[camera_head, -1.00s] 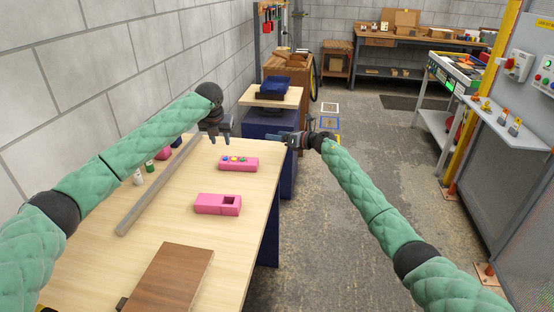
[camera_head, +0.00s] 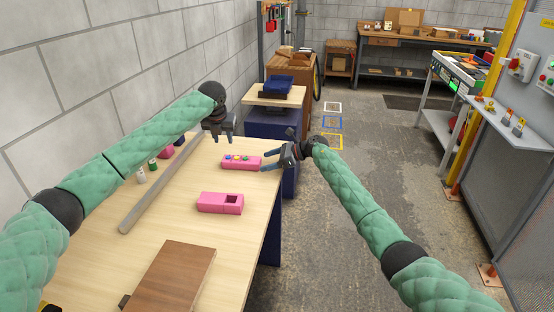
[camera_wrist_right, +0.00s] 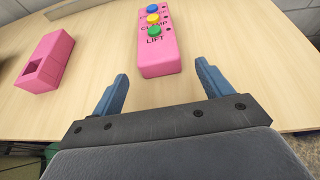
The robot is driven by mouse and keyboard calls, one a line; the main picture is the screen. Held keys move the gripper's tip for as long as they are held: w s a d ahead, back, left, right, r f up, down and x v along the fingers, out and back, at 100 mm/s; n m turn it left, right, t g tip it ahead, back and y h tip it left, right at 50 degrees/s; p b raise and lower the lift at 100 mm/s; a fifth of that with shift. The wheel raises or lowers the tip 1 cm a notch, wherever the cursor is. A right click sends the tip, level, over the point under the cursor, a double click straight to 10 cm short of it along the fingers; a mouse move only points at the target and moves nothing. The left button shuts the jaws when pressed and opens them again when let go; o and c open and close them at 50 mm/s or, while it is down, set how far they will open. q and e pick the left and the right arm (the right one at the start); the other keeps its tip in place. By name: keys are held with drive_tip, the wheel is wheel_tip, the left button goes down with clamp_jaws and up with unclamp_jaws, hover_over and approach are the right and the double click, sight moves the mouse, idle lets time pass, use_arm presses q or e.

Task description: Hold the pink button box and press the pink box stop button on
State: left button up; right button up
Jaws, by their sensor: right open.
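The pink button box (camera_head: 232,165) lies on the wooden table with blue, yellow and green buttons on top. In the right wrist view the pink button box (camera_wrist_right: 159,62) shows "CLAMP" and "LIFT" labels. My right gripper (camera_head: 270,173) is open at the box's right end. In the wrist view its two fingers (camera_wrist_right: 163,80) stand apart, on either side of the line of the box's near end, which lies just ahead of them. My left gripper (camera_head: 222,138) hangs above and behind the box with its fingers apart, pointing down, and looks empty.
A second pink box (camera_head: 212,203) with a square recess lies nearer on the table. A brown board (camera_head: 172,275) lies at the front. A long grey bar (camera_head: 158,188) runs along the left, with small bottles beyond it. Bare tabletop (camera_head: 255,225) lies between.

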sight(261, 163)
drive_tip(key=shift+x, duration=1.75)
drive_tip(key=c, duration=1.1)
use_arm(q)
clamp_jaws()
use_arm(e)
drive_tip(key=shift+c, duration=0.3)
